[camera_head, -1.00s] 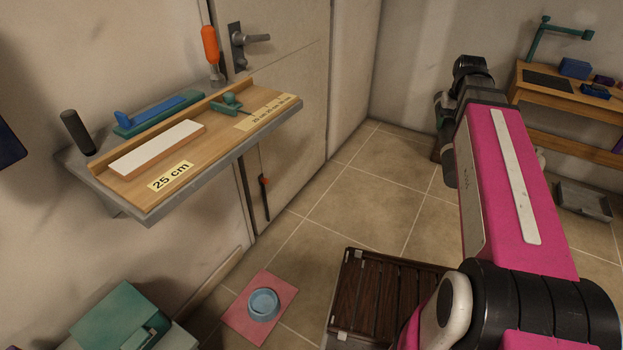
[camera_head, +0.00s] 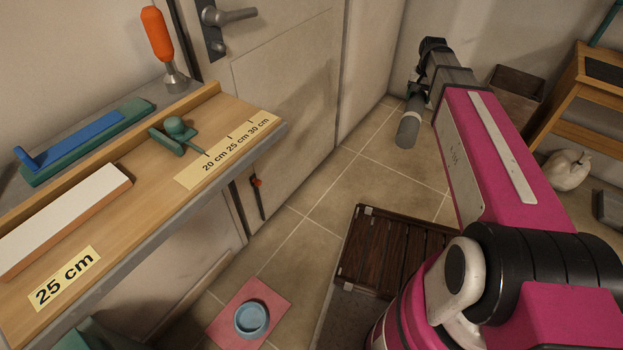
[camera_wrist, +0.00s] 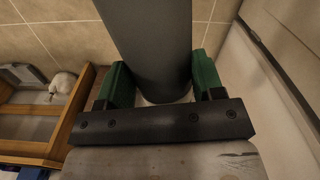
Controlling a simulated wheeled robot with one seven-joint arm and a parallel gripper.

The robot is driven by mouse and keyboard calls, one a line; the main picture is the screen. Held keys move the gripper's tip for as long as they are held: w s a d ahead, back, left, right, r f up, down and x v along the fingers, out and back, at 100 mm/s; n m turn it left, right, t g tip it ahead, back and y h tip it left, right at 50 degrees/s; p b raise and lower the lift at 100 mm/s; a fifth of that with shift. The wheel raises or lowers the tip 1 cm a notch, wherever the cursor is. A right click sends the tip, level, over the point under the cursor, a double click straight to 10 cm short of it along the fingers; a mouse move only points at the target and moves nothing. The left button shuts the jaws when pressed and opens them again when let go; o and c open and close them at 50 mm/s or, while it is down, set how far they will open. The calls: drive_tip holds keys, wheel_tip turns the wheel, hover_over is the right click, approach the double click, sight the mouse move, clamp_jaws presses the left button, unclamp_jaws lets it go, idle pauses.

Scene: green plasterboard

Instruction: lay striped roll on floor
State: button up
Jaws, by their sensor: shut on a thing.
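My gripper (camera_wrist: 163,72) is shut on a dark grey cylinder, the roll (camera_wrist: 152,35), between its green fingers in the wrist view. No stripes show on the part in sight. In the head view the grey roll (camera_head: 408,128) hangs tilted beside the far end of my magenta arm; most of my gripper is hidden there. The roll is held in the air, apart from the tiled floor (camera_head: 375,190).
A bench (camera_head: 225,110) with a white block and rulers runs along the left wall. A dark slatted crate (camera_head: 385,255) and a pink mat (camera_head: 225,325) with a blue bowl (camera_head: 251,319) lie on the floor. Bare tiles lie beyond the crate. A wooden table (camera_head: 590,95) stands right.

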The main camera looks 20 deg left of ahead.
drive_tip(key=w+a+f+m, duration=0.1)
drive_tip(key=w+a+f, duration=0.2)
drive_tip(key=a+f, duration=2.1)
drive_tip(key=s+a+f, duration=0.3)
drive_tip(key=a+f, duration=0.1)
drive_tip(key=f, duration=0.5)
drive_tip(key=s+a+f+m, duration=0.1)
drive_tip(key=s+a+f, duration=0.2)
drive_tip(key=f, duration=0.7)
drive_tip(key=s+a+f, duration=0.3)
drive_tip(key=a+f, duration=0.4)
drive_tip(key=f, duration=0.3)
drive_tip(key=shift+s+f, duration=0.2)
drive_tip(key=shift+s, duration=0.15)
drive_tip(key=shift+s, duration=0.1)
drive_tip(key=shift+f, duration=3.9)
drive_tip(key=shift+f, duration=0.6)
